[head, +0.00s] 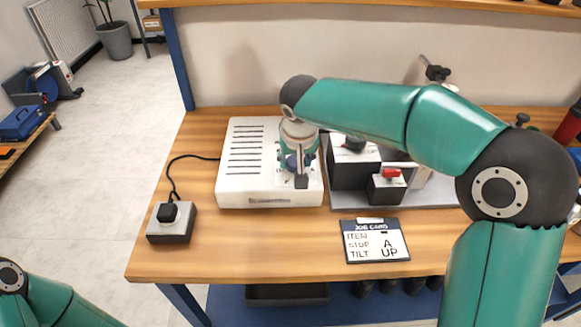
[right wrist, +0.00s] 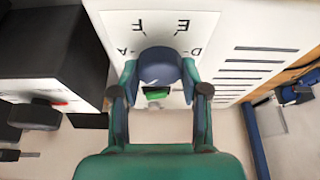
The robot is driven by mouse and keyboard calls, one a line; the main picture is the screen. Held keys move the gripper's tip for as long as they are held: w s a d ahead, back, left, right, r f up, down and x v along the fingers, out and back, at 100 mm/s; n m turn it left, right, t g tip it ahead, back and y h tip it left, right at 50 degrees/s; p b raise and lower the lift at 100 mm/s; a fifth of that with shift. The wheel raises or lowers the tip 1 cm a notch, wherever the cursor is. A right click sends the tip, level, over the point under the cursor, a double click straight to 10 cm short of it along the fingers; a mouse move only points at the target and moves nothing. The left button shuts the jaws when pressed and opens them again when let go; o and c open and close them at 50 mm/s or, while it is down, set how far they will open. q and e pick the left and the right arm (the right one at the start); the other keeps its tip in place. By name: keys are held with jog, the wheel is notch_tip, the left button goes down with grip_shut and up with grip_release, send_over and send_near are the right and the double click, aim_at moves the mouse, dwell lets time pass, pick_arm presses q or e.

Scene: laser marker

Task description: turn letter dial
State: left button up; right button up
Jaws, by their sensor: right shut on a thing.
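The letter dial is a dark blue rounded knob (right wrist: 160,68) on the top of a white box (head: 238,187). Letters A, F, E and D show around it in the right wrist view. My right gripper (head: 298,168) points down over the right part of the box. In the right wrist view my right gripper (right wrist: 160,82) is shut on the knob, with a teal finger on each side. I cannot tell which letter the knob points at. My left gripper is out of view.
A grey box with a black button (head: 171,222) stands at the left, its cable running to the white box. Right of the white box, a small black box with a red switch (head: 388,188) stands beside a larger black one (head: 350,172). The front left tabletop is clear.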

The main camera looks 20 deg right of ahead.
jog(key=shift+a+f+m+h+b, duration=0.15)
jog(key=shift+m+h+b, duration=0.25)
jog(key=shift+m, duration=0.5)
jog(key=m, duration=0.2)
jog(key=shift+m+g+h, duration=0.4)
jog(key=m, duration=0.2)
jog(key=shift+a+m+g+h, duration=0.1)
jog(key=shift+m+g+h, duration=0.2)
jog(key=shift+a+m+g+h, duration=0.1)
jog(key=shift+m+g+h, duration=0.25)
jog(key=shift+m, duration=0.75)
jog(key=o, duration=1.1)
jog(key=shift+w+a, duration=0.1)
